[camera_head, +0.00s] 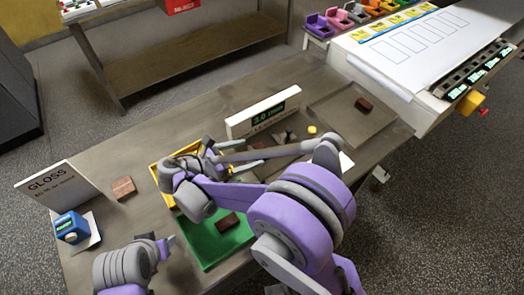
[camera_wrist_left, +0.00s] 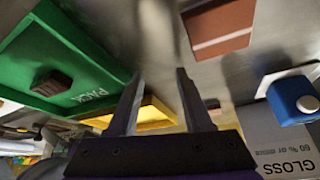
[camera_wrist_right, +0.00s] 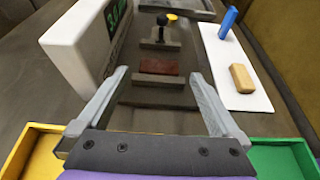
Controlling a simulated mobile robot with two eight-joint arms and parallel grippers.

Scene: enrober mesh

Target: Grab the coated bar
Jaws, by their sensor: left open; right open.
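A red-brown bar (camera_wrist_right: 158,67) lies on a grey support ahead of my right gripper, between its fingertips in the right wrist view; I cannot tell if it is coated. My right gripper (camera_head: 258,156) is open and empty, pointing right past the display; its fingers also show in the right wrist view (camera_wrist_right: 159,74). A dark brown bar (camera_head: 228,221) lies in the green PACK tray (camera_head: 206,251). Another dark bar (camera_head: 362,104) lies on the grey tray (camera_head: 345,125) at the far right. My left gripper (camera_head: 170,243) is open and empty at the table's near left; its fingers show in its wrist view (camera_wrist_left: 160,72).
A brown block (camera_head: 124,188), a GLOSS sign (camera_head: 60,187) and a blue device (camera_head: 72,227) stand at left. A white display (camera_head: 263,113) stands behind my right gripper. A yellow tray (camera_head: 160,172) is partly hidden by my arm. A white mat (camera_wrist_right: 238,75) holds a tan block (camera_wrist_right: 242,78).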

